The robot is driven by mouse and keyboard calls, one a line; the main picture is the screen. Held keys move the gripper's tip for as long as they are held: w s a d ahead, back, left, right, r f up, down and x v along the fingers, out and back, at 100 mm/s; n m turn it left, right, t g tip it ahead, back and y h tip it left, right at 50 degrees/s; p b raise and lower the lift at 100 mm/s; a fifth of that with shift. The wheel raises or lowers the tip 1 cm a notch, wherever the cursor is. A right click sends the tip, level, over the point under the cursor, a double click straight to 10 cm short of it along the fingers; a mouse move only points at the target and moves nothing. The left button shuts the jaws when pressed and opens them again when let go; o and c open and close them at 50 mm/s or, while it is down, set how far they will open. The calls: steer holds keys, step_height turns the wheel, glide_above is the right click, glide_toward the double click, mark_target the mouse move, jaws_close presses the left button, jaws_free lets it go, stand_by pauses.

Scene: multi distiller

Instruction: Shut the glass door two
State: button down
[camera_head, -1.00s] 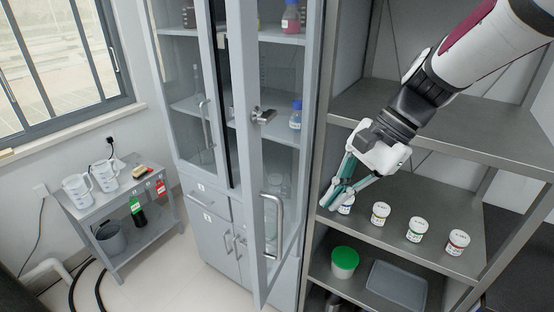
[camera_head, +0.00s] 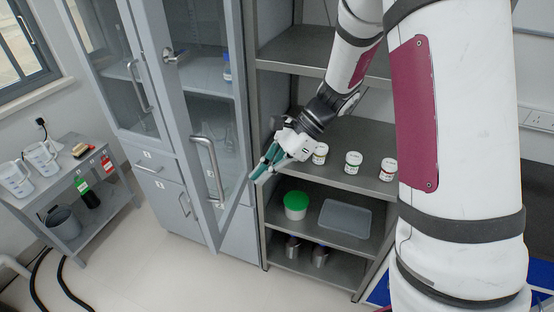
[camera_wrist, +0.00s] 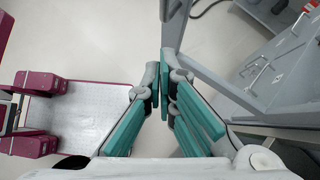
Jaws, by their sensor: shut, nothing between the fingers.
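Glass door two (camera_head: 232,218) is the right door of the grey cabinet and stands ajar, swung out towards me. My gripper (camera_head: 258,177) has teal fingers that are shut and empty. In the head view it is just right of the door; I cannot tell whether they touch. In the wrist view the closed fingertips (camera_wrist: 165,84) are close beside a grey frame member (camera_wrist: 198,72) that looks like the door's.
The left glass door (camera_head: 122,70) looks shut. An open shelf unit (camera_head: 290,68) on the right holds small labelled jars (camera_head: 353,162), a green-lidded tub (camera_head: 296,204) and a grey tray (camera_head: 335,215). A side table (camera_head: 55,190) stands left. The floor (camera_head: 170,270) before the cabinet is clear.

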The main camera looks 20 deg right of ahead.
steer(key=a, duration=0.2)
steer(key=a+f+p, duration=0.1)
steer(key=a, duration=0.2)
steer(key=shift+s+a+f+p, duration=0.15)
steer(key=shift+a+f+p, duration=0.15)
steer(key=shift+a+f, duration=0.1)
